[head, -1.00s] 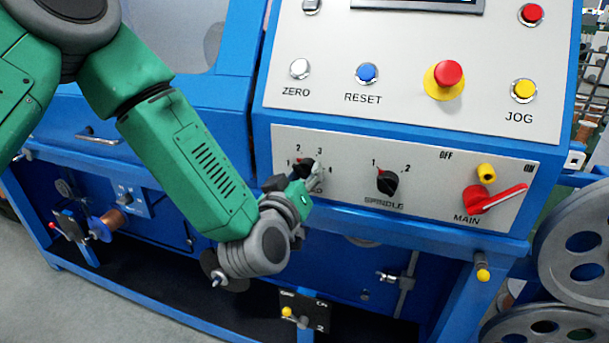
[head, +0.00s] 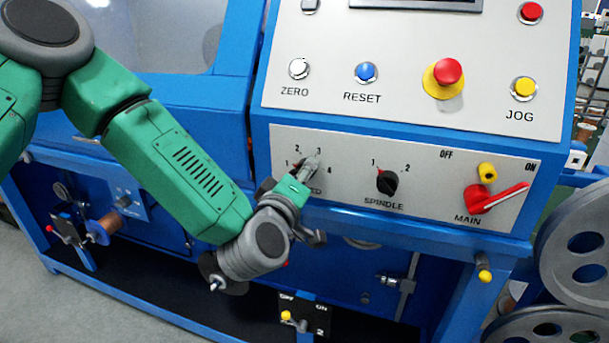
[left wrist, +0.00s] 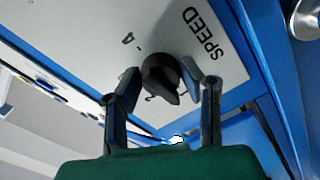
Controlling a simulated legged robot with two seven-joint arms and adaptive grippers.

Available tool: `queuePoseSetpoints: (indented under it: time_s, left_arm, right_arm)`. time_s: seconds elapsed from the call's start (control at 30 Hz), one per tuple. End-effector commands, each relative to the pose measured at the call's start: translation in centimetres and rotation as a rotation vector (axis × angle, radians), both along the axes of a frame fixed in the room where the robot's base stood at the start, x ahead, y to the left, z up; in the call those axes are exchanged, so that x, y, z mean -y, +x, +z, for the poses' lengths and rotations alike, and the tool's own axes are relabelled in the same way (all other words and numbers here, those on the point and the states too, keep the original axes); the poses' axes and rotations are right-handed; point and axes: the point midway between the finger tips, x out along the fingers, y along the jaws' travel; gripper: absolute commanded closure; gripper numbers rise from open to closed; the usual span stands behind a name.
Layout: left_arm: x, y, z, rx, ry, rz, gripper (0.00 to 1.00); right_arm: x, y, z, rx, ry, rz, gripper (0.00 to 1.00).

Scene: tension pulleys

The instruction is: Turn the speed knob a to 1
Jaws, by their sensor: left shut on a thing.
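The black speed knob (left wrist: 160,78) shows in the left wrist view between my two fingers, with the word SPEED and a 4 printed beside it. My left gripper (head: 308,168) is at this knob in the head view, and it also shows in the left wrist view (left wrist: 163,90). It is shut on the knob, one finger on each side. In the head view the gripper hides most of the knob, and the marks 1 to 4 show around it. I cannot tell which number the knob points to. My right gripper is not in view.
The spindle knob (head: 387,182) sits close to the right on the same panel (head: 345,150). The red main switch (head: 495,198) is farther right. Above are the reset button (head: 367,72) and the emergency stop (head: 448,72). A blue ledge (head: 400,225) runs below the panel.

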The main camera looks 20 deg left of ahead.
Motion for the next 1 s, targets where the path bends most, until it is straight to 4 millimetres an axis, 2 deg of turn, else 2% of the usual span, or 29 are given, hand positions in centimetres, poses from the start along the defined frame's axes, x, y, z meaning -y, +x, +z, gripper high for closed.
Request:
queuePoseSetpoints:
  time_s: [0.4,0.43,0.47,0.5,0.83,1.0]
  left_arm:
    - [-0.1,0.1,0.0,-0.001,-0.009,0.004,0.95]
    - [-0.1,0.1,0.0,-0.001,-0.009,0.004,0.63]
    - [-0.1,0.1,0.0,-0.001,-0.009,0.004,0.52]
    - [-0.1,0.0,0.0,-0.001,-0.009,0.004,0.46]
    - [0.0,-0.3,0.0,0.000,-0.008,0.000,0.46]
    - [0.0,-2.3,0.0,-0.003,-0.007,-0.002,0.46]
  right_arm:
    - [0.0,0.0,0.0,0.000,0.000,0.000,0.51]
    - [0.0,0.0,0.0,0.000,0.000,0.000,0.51]
    - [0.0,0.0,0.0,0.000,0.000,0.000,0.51]
    - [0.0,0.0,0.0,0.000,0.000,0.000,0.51]
    - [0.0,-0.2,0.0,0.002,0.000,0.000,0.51]
    - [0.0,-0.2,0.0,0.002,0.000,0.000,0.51]
